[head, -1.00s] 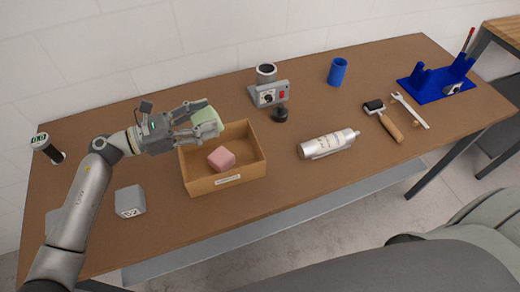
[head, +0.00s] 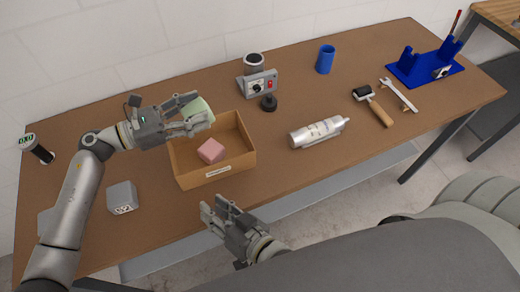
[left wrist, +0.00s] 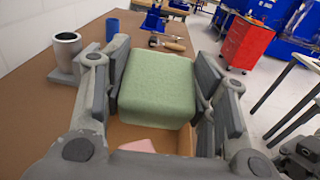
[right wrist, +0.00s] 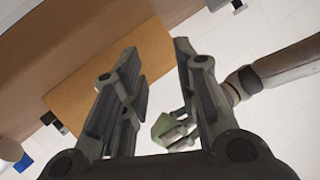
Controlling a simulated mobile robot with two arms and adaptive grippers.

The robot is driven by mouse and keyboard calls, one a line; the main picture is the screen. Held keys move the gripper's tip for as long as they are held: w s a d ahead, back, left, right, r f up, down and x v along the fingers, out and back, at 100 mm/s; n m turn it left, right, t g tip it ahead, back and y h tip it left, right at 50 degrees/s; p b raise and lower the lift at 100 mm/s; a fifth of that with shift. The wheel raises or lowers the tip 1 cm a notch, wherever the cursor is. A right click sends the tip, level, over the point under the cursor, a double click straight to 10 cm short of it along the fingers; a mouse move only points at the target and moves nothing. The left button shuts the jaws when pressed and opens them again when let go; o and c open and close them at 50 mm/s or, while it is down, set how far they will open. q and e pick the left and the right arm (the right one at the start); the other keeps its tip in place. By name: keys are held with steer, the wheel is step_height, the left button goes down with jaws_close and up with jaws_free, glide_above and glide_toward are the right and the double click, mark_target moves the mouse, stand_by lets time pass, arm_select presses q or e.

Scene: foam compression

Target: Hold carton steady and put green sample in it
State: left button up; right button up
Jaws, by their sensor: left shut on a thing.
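The open carton (head: 232,172) stands on the table with a pink block (head: 211,150) inside it. My left gripper (head: 190,114) is shut on the green sample (head: 198,110) and holds it over the carton's far left part. In the left wrist view the green sample (left wrist: 157,88) sits between both fingers, with the carton (left wrist: 140,134) and part of the pink block below it. My right gripper (head: 222,212) is open and empty in front of the table's near edge, short of the carton. In the right wrist view the carton (right wrist: 110,85) shows beyond the open fingers (right wrist: 155,75).
A grey weight-like block (head: 122,197) lies left of the carton. A blue cup (head: 325,59), roller (head: 374,105), wrench (head: 398,94) and blue rack (head: 425,68) are farther right.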

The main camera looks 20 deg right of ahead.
steer(key=w+d+r+n+t+h, duration=0.1)
steer(key=w+d+r+h, duration=0.1)
steer(key=w+d+r, duration=0.35)
steer(key=m+h, duration=0.1)
steer(key=h, duration=0.4)
glide_toward(245, 130)
steer(key=x, duration=1)
steer(key=shift+w+d+f, duration=0.15)
jaws_close()
